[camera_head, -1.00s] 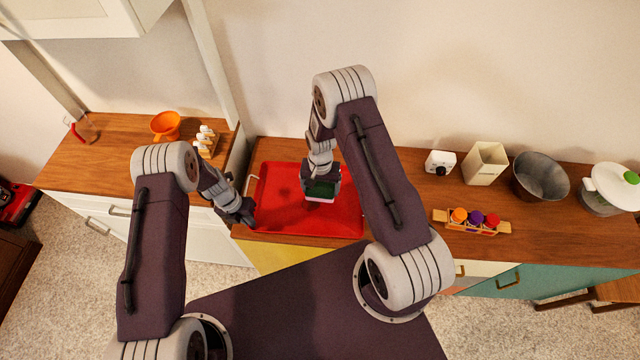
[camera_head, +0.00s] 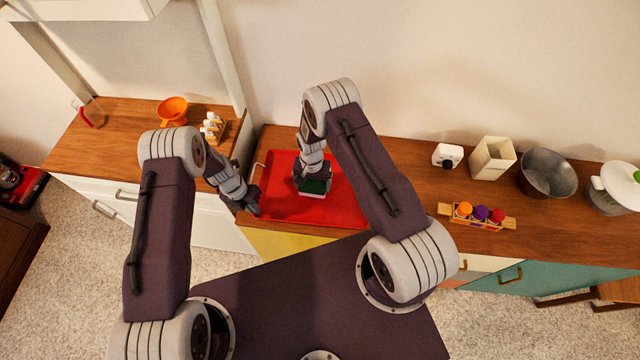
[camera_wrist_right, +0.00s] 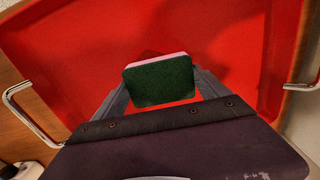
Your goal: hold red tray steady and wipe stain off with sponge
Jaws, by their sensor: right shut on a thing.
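The red tray (camera_head: 282,203) lies on the wooden counter, with metal handles showing at both ends in the right wrist view (camera_wrist_right: 235,65). My right gripper (camera_head: 312,184) is over the middle of the tray, shut on the sponge (camera_head: 314,188). In the right wrist view the sponge (camera_wrist_right: 160,82) shows a dark green face and a pinkish edge between the fingers. I cannot tell whether it touches the tray. My left gripper (camera_head: 252,206) is at the tray's left edge by a handle; its jaws are too small to read. No stain is clearly visible.
Right of the tray stand a rack with colored-lid jars (camera_head: 478,214), a white timer-like box (camera_head: 447,155), a cream container (camera_head: 492,158), a metal bucket (camera_head: 547,173) and a white lidded pot (camera_head: 612,188). An orange bowl (camera_head: 173,110) and egg rack (camera_head: 212,128) stand on the left counter.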

